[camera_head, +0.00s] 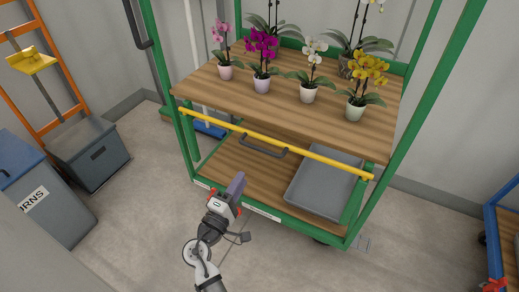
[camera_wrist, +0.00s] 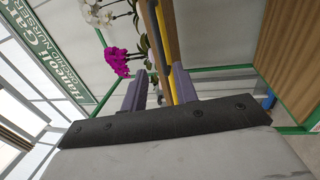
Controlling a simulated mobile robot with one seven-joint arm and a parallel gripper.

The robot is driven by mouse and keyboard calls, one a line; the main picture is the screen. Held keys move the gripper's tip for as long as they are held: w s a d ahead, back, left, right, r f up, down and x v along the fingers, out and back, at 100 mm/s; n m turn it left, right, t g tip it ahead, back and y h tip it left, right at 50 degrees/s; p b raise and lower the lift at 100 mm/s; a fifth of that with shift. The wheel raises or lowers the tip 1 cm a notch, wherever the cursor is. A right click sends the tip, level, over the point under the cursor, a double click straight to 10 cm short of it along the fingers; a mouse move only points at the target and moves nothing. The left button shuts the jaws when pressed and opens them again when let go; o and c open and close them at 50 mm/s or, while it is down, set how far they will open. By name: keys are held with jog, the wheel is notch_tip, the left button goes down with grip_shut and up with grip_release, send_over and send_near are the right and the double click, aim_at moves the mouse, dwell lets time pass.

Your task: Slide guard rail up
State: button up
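The yellow guard rail (camera_head: 325,159) spans the front of the green plant cart, a little below the upper shelf's front edge. A dark grey handle (camera_head: 263,149) hangs at its middle. My gripper (camera_head: 238,182) is in front of the cart, below and left of the handle, apart from the rail in the head view. In the wrist view my gripper (camera_wrist: 158,88) has its two purple-grey fingers apart with a gap between them. The yellow rail (camera_wrist: 162,50) shows beyond and partly behind the fingers.
Several potted orchids stand on the upper wooden shelf (camera_head: 210,88). A grey tray (camera_head: 322,186) lies on the lower shelf at right. Grey bins (camera_head: 90,155) and an orange rack (camera_head: 38,85) are at left. A blue-framed item (camera_head: 498,235) is at right. Floor before the cart is clear.

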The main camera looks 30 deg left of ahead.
aim_at(259, 148)
jog(key=w, duration=0.4)
jog(key=w+r+p, duration=0.1)
jog(key=w, duration=0.3)
jog(key=w+r+p, duration=0.1)
jog(key=w, duration=0.3)
jog(key=shift+w+r, duration=0.25)
jog(key=shift+c, duration=0.2)
grip_shut()
